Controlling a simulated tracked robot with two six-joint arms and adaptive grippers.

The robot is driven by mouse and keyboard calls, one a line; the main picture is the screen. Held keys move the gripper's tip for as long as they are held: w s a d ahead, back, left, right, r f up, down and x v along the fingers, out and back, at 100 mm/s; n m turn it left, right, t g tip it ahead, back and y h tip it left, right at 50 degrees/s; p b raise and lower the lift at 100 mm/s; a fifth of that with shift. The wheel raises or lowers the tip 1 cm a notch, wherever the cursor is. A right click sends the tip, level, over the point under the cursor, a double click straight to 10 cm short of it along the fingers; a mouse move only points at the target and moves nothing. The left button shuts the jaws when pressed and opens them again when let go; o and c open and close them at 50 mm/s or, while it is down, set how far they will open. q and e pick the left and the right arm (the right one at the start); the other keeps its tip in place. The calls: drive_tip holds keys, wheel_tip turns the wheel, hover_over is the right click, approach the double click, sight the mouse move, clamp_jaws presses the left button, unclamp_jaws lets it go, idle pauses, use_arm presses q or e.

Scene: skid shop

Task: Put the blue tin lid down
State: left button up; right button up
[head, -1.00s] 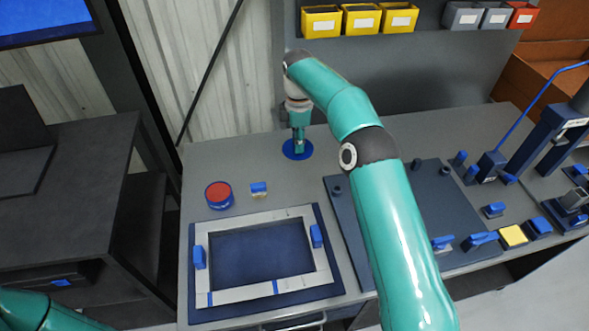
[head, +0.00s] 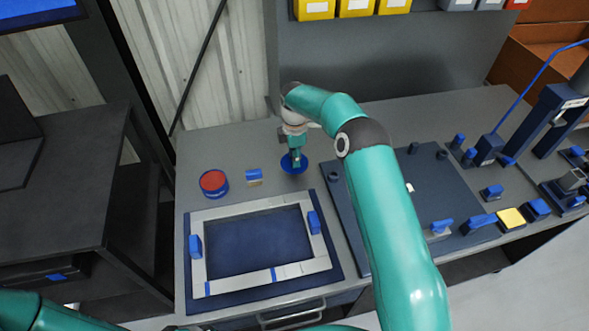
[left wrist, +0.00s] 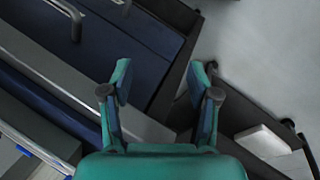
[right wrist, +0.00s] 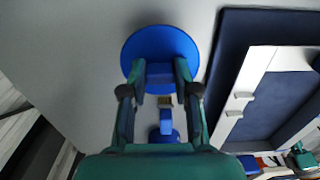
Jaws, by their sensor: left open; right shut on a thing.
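The blue tin lid (head: 293,164) is a round blue disc near the back of the grey bench in the head view. It also shows in the right wrist view (right wrist: 160,50), with a raised blue grip block between the fingers. My right gripper (head: 297,158) is shut on the lid from above; it also shows in the right wrist view (right wrist: 168,78). Whether the lid touches the bench I cannot tell. An open tin with red contents (head: 213,182) stands to the left. My left gripper (left wrist: 160,85) is open and empty, over the bench's front edge and floor.
A small brush-like blue block (head: 254,175) lies between tin and lid. A framed navy panel (head: 195,265) lies in front, and a dark plate with blue clamps (head: 400,205) lies to the right.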

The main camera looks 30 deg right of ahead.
wheel_tip(320, 180, down, 4)
drive_tip(key=shift+f+b, duration=0.25)
drive_tip(key=shift+b, duration=0.7)
drive_tip(key=shift+f, duration=0.45)
drive_tip(key=shift+r, duration=0.1)
drive_tip(key=o, duration=0.9)
drive_tip(key=shift+o, duration=0.2)
